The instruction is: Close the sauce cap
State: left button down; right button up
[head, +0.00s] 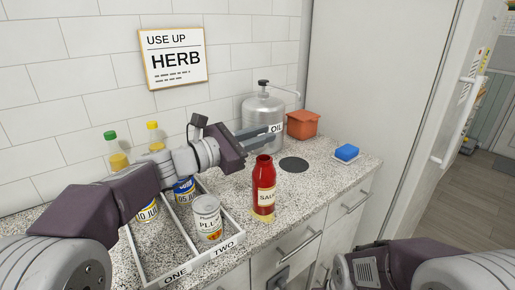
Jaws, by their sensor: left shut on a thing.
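The red sauce bottle (263,187) stands upright near the counter's front edge, with a cream label. Its narrow neck points up and I see no cap on it. My left gripper (256,133) is above and behind the bottle, apart from it, pointing right across the front of the oil can. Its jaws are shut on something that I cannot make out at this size. I cannot pick out the sauce cap anywhere. My right arm comes in at the lower right, but its gripper is outside the picture.
A metal oil can (263,109), an orange box (303,124), a dark round disc (293,164) and a blue sponge (347,152) are on the counter. A divided tray (240,238) holds cans at left. Two bottles stand behind.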

aim_at(271, 175)
pick_arm(q)
jog(key=s+f+m+b, duration=0.1)
jog(key=m+b, duration=0.2)
jog(key=b, duration=0.1)
jog(key=s+d+f+m+b, duration=0.1)
jog(key=m+b, duration=0.3)
jog(key=b, duration=0.1)
jog(key=s+d+f+m+b, duration=0.1)
jog(key=m+b, duration=0.2)
jog(key=b, duration=0.1)
jog(key=shift+s+d+f+m+b, duration=0.2)
jog(key=shift+f+m+b, duration=0.1)
jog(key=shift+f+b, duration=0.05)
jog(key=shift+s+d+f+m+b, duration=0.15)
jog(key=shift+f+m+b, duration=0.1)
jog(key=shift+m+b, duration=0.8)
jog(key=c, duration=1.6)
grip_release()
jog(key=v, duration=0.9)
